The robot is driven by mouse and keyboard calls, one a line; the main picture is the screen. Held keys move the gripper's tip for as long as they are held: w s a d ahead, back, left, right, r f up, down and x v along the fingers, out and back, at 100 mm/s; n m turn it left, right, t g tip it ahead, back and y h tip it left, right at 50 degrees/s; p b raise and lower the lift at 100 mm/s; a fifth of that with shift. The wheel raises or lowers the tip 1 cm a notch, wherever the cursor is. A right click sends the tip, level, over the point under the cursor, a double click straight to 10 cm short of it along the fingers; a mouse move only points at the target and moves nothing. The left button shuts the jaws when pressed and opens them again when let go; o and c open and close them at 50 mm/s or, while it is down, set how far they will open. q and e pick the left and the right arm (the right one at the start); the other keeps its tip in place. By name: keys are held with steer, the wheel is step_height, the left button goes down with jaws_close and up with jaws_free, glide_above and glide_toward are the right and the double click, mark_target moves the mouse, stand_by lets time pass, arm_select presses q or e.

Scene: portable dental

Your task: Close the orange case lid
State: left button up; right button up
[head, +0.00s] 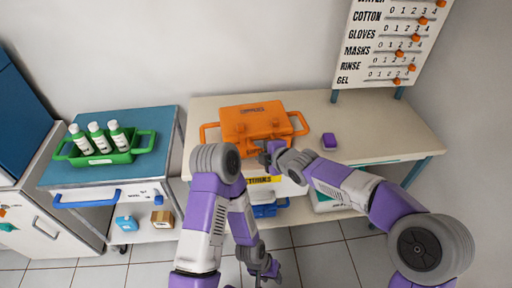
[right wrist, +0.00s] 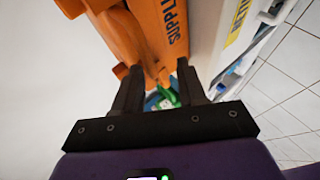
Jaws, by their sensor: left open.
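The orange case (head: 250,119) stands on the cream table in the head view, with a loop handle at each side. Its lid looks down, and no open inside shows; whether it is fully shut I cannot tell. My right gripper (head: 265,155) is at the case's front edge. In the right wrist view, the lettered face of the orange case (right wrist: 165,28) is just beyond my right gripper (right wrist: 158,85). Its fingers are apart with no object clearly between them; contact with the case is unclear. My left gripper (head: 265,272) hangs low before the table, open and away from the case.
A lettered board (head: 385,45) with orange sliders stands behind at the right. On the left, a blue-topped cart (head: 75,176) carries a green tray (head: 145,141) with white bottles (head: 98,137).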

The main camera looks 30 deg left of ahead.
arm_select(q)
steer(key=shift+r+p, duration=0.3)
steer(key=shift+r, duration=0.15)
arm_select(e)
steer(key=v, duration=0.4)
steer(key=shift+r, duration=0.25)
steer(key=shift+a, duration=0.1)
steer(key=s+d+f+m+g+h+p, duration=0.2)
steer(key=s+d+f+m+h+p, duration=0.15)
steer(key=d+f+m, duration=1.35)
arm_select(q)
step_height(320, 180, up, 5)
steer(key=shift+r+p, duration=0.1)
steer(key=shift+p, duration=0.75)
arm_select(e)
steer(key=s+d+f+m+g+h, duration=0.2)
steer(key=s+d+f+m+g, duration=0.1)
steer(key=s+d+f+m, duration=1)
steer(key=s+d, duration=0.2)
steer(key=s, duration=0.3)
steer(key=shift+d+h, duration=0.35)
steer(key=shift+d, duration=0.05)
arm_select(q)
steer(key=shift+c, duration=0.3)
arm_select(e)
steer(key=shift+f, duration=0.15)
